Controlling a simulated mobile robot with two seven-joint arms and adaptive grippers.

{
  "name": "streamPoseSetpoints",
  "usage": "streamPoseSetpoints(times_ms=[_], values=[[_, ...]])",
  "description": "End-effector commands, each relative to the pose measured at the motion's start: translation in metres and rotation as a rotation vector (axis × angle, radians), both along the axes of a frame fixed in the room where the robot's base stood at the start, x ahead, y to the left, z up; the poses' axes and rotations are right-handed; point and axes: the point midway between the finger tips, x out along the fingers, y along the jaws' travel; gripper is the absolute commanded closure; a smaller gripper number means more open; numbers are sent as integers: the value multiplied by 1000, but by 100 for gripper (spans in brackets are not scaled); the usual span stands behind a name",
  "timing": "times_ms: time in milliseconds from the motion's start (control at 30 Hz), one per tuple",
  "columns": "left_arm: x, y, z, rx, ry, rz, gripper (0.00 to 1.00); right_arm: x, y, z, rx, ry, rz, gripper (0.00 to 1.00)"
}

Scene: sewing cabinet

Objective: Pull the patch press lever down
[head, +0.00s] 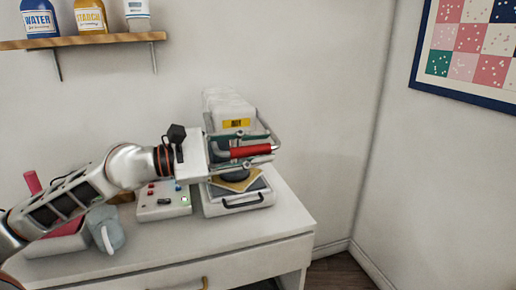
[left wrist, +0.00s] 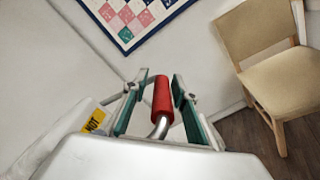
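The patch press (head: 230,112) stands on the white cabinet and has a yellow "HOT" label. Its lever ends in a red handle (head: 250,151). Under its dark pressing head lies a tan patch (head: 238,182) on the lower plate. My left gripper (head: 262,146) is at the lever, with its fingers on either side of the red handle. In the left wrist view the red handle (left wrist: 162,97) stands between the two teal finger pads (left wrist: 160,98), with a gap visible on at least the right side. The gripper is open. My right gripper is not in view.
A control box (head: 163,201) with buttons and a lit green light sits left of the press. A grey-blue jug (head: 105,229) stands further left, below my arm. A shelf (head: 90,40) holds bottles above. In the left wrist view a chair (left wrist: 272,70) stands on the floor.

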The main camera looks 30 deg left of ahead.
Motion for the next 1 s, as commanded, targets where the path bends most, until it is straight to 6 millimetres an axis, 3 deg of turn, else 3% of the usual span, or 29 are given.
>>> streamPoseSetpoints(times_ms=[467, 1000], values=[[0, 0, 7, 1, -1, 0, 67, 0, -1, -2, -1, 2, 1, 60], [0, 1, 85, 0, -7, 3, 67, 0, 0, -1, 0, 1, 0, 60]])
